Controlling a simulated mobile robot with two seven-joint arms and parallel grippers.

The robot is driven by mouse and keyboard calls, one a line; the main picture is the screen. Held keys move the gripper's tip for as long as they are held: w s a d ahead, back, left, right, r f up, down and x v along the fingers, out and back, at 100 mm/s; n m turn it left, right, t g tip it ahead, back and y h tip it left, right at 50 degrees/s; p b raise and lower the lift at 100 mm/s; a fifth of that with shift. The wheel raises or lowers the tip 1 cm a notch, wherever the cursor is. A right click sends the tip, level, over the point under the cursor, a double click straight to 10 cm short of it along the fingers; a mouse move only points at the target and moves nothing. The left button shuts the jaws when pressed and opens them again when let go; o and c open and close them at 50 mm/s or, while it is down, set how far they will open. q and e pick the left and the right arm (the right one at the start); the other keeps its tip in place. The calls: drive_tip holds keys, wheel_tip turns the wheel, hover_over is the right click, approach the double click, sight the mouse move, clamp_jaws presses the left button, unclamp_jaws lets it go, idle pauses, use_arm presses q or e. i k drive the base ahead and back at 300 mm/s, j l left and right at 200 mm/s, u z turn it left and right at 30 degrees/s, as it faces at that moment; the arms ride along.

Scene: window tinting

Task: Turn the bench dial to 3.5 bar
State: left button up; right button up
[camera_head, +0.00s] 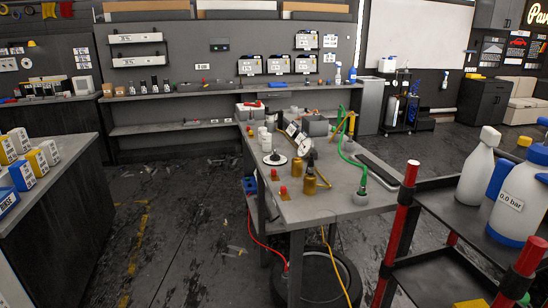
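The workbench (328,205) stands in the middle of the view, with its near end toward me. A white round disc with a dark centre (275,159) lies on its left side and looks like a dial; I cannot read any scale. Small dark-framed, light-faced panels (296,133) stand behind it, too small to read. Neither gripper is in view.
A dark cart (460,219) with red posts and bottles stands close at the right. Brass-coloured fittings (310,182), red knobs and a green hose (343,139) crowd the bench. A counter with boxes (50,209) is at the left. The floor (180,220) between is open, with scattered litter.

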sight(275, 158)
drive_tip(key=i+j+z, duration=0.1)
drive_tip(key=z, duration=0.4)
drive_tip(key=i+j+z, duration=0.1)
drive_tip(key=z, duration=0.35)
drive_tip(key=i+j+z, duration=0.15)
drive_tip(key=j+z, duration=0.15)
drive_tip(key=j, duration=0.2)
drive_tip(key=j+z, duration=0.35)
drive_tip(key=j, duration=0.15)
drive_tip(key=i+j+z, duration=0.1)
drive_tip(key=j, duration=1.05)
drive_tip(key=i+z, duration=0.05)
